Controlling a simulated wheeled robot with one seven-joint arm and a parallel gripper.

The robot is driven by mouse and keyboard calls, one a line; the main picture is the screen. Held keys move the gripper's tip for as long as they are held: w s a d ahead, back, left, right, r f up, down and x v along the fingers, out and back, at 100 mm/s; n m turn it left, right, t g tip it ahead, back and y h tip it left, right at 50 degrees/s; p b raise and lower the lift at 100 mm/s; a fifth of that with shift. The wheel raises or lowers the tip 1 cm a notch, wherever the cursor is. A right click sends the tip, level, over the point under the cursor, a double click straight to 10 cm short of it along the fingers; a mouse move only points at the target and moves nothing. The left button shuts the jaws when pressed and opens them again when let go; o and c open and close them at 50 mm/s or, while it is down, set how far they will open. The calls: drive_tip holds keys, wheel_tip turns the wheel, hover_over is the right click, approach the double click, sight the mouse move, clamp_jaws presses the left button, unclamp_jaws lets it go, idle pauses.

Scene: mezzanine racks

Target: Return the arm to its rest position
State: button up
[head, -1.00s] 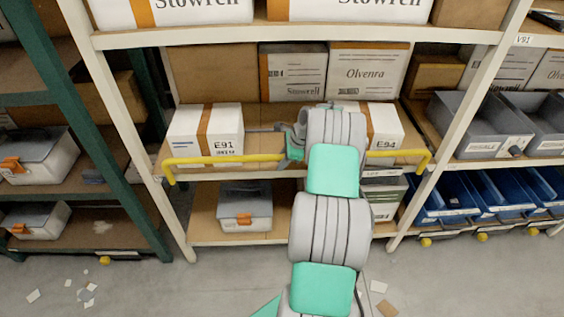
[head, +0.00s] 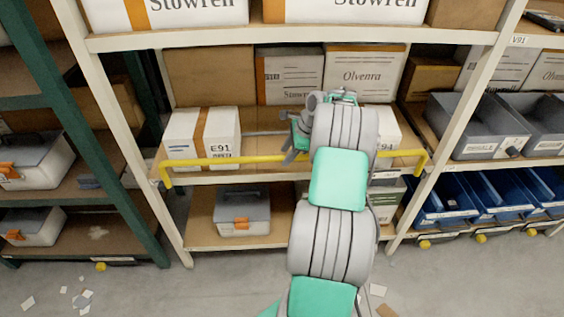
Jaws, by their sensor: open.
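My arm reaches up the middle of the head view toward the racking. My gripper (head: 285,139) is at its far end, turned to the left, and its jaws are open with nothing seen between them. It appears in front of the middle shelf, close to the yellow rail (head: 237,160) in the picture. The gap between gripper and rail cannot be judged. A white box marked E91 (head: 182,138) stands to the left of the gripper. A second white box (head: 388,127) is partly hidden behind my arm on the right.
Cream uprights (head: 118,130) frame the bay on both sides. Brown and white cartons (head: 365,75) stand at the back of the shelf. A grey lidded case (head: 242,213) sits below. Grey bins (head: 478,127) and blue bins (head: 447,200) are at right. Paper scraps (head: 82,299) litter the floor.

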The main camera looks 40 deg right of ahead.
drive_tip(key=shift+r, duration=0.25)
drive_tip(key=s+a+r+n, duration=0.1)
drive_tip(key=a+r+n, duration=0.3)
drive_tip(key=a, duration=0.3)
drive_tip(key=s+a+r+n+h, duration=0.1)
drive_tip(key=a+r+n, duration=0.3)
drive_tip(key=a, duration=0.4)
drive_tip(key=s+a+r+n, duration=0.1)
drive_tip(key=a+r+n, duration=0.35)
drive_tip(key=a, duration=0.25)
drive_tip(key=s+a+n+h, duration=0.1)
drive_tip(key=s+a+n, duration=1.1)
drive_tip(key=s, duration=0.4)
drive_tip(key=shift+s+r, duration=0.2)
drive_tip(key=shift+r, duration=0.05)
